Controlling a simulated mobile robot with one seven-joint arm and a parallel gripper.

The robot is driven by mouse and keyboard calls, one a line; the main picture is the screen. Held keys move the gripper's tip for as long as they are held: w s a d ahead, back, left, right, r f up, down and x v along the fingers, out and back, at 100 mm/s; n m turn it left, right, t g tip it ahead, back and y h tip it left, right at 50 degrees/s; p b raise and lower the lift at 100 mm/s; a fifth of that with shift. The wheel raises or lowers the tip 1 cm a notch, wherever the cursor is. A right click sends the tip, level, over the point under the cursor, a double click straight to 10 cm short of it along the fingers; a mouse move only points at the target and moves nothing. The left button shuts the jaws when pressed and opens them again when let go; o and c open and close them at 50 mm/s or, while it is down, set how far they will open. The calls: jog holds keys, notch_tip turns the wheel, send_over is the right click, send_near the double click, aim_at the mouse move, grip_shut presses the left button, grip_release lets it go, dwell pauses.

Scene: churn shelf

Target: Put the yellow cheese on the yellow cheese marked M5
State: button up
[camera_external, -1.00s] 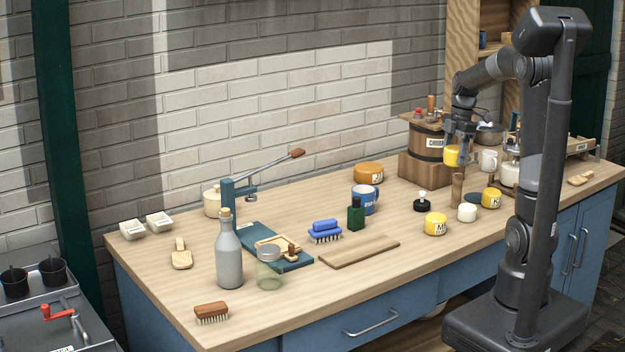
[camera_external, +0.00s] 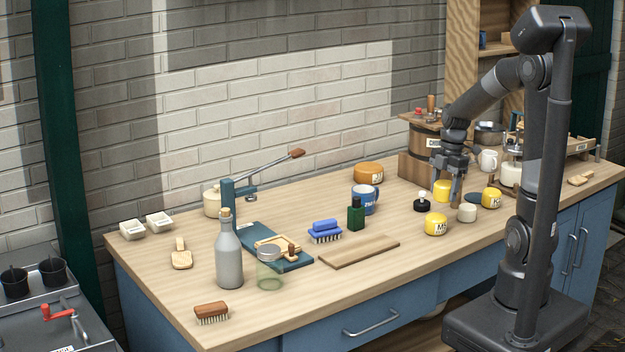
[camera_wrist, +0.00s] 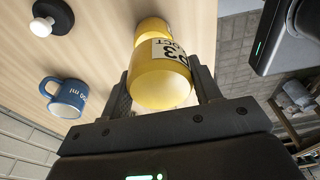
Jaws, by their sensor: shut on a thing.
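My gripper (camera_external: 447,182) is shut on a yellow cheese (camera_external: 442,190), held low over the right part of the bench. The wrist view shows this cheese (camera_wrist: 160,84) between both fingers (camera_wrist: 162,95), with a white label partly reading "3 OCT". A second yellow cheese (camera_external: 436,223) sits on the bench nearer the front, its label starting with "M"; the rest is too small to read. A third labelled yellow cheese (camera_external: 491,198) stands to the right. Another yellow cheese (camera_wrist: 151,29) shows just beyond the held one in the wrist view; I cannot tell whether they touch.
A white round piece (camera_external: 467,213) stands between the two bench cheeses. A black-based white knob (camera_external: 421,202) is left of the held cheese. A wooden barrel (camera_external: 427,142) stands behind.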

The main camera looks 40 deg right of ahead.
aim_at(436, 216)
jog(key=shift+w+a+f, duration=0.5)
jog(key=shift+a, duration=0.2)
jog(key=shift+f, duration=2)
jog(key=shift+f, duration=0.1)
jog(key=o, duration=1.1)
